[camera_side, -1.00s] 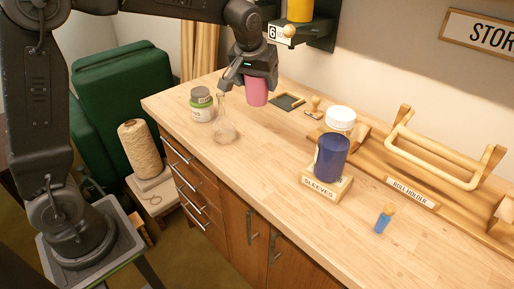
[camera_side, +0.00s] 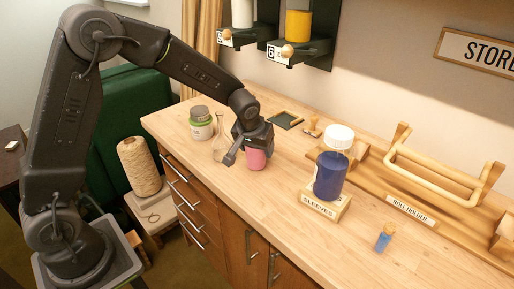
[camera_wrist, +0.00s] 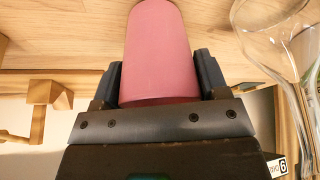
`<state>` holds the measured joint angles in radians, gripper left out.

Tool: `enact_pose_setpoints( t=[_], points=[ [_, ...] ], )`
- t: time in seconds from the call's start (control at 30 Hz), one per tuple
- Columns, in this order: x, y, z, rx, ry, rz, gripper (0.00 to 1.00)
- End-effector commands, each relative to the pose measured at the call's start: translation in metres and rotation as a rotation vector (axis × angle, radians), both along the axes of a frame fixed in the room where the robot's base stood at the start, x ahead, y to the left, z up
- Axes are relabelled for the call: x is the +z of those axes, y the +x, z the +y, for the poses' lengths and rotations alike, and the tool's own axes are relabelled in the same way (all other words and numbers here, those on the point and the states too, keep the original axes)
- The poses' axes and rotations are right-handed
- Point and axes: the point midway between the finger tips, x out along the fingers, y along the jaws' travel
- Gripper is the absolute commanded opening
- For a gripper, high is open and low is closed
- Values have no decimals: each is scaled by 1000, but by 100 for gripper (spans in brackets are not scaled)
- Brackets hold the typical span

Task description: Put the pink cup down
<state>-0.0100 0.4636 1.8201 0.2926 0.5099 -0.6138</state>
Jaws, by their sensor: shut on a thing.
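The pink cup (camera_side: 256,159) is between the fingers of my gripper (camera_side: 253,142), low over the wooden worktop. My gripper is shut on the cup. In the wrist view the pink cup (camera_wrist: 160,55) fills the space between the two dark fingers of my gripper (camera_wrist: 158,85). The side view does not clearly show whether the cup's base touches the worktop. The gripper hides the cup's upper part in the side view.
A clear glass flask (camera_side: 219,148) stands close to the left of the cup, with a green-labelled jar (camera_side: 201,124) behind it. The worktop (camera_side: 262,200) in front is bare.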

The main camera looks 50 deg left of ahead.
Motion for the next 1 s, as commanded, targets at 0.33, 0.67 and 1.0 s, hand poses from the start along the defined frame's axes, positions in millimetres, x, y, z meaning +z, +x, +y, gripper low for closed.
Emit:
enact_pose_setpoints(
  t=[0.33,0.67,1.0],
  points=[
    [-5,0,0,-1,0,-1,44],
    [-6,0,0,0,0,-2,93],
    [1,-1,-1,0,0,-3,93]
  ],
)
